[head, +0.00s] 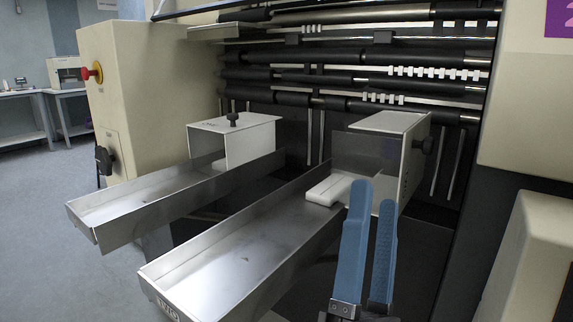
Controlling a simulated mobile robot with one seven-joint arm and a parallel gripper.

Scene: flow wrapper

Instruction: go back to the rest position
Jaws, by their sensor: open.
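My gripper (370,238) shows in the head view at the lower right, with two blue fingers pointing up. The fingers are apart, and nothing shows between them. They stand in front of the right end of the nearer metal trough and the white box behind it. A white flat block (328,191) lies in the nearer trough (215,265), close to its far end. The left finger's tip is just right of the block in the picture; I cannot tell whether they touch.
A second metal trough (135,200) on the left looks empty. White boxes with black knobs (245,140) stand at the troughs' far ends. Black rollers (350,80) fill the machine behind. A red button (88,74) is on the left housing. Open floor (45,230) lies at left.

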